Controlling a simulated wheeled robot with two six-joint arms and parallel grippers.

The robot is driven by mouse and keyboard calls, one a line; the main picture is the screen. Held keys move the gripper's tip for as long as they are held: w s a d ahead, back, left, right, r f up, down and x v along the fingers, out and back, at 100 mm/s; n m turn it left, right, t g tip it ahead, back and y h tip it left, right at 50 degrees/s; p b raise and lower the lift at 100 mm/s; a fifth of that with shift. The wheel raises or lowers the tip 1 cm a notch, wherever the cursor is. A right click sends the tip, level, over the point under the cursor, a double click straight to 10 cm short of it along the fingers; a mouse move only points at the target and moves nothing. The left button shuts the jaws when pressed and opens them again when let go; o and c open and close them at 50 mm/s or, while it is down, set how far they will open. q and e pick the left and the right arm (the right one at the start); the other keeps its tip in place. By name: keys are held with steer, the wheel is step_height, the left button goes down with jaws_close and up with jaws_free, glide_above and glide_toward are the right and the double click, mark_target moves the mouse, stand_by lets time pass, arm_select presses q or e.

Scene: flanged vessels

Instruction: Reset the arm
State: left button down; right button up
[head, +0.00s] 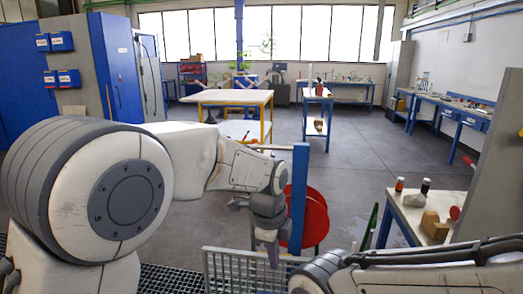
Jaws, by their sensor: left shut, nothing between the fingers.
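My left arm (185,150) reaches in from the left, white and grey, with its forearm stretched toward the middle of the picture. My left gripper (271,257) hangs below the wrist, pointing down, shut and empty. It shows in front of or just above the grey wire mesh rack (230,272); I cannot tell whether they touch. My right arm (400,275) comes in low from the right with dark cables along it. Its gripper is not in view.
A blue post (299,190) and red discs (313,218) stand just beyond the left gripper. A bench (402,222) with small bottles (399,184) and a cardboard box (434,225) is at right. A wooden-topped table (228,97) stands behind. The grey floor (365,150) between is clear.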

arm_select(q)
steer(key=s+a+r+n+p, duration=0.1)
steer(key=s+a+n, duration=0.1)
steer(key=s+n, duration=0.3)
steer(key=s+a+n+g+p, duration=0.1)
steer(key=s+n, duration=0.4)
steer(key=s, duration=0.6)
steer(key=s+a+r+n+p, duration=0.1)
steer(key=s+a+n, duration=0.3)
steer(key=s, duration=0.4)
steer(key=shift+s+a+r+n+p, duration=0.35)
steer(key=shift+n+p, duration=0.15)
steer(key=shift+p, duration=0.15)
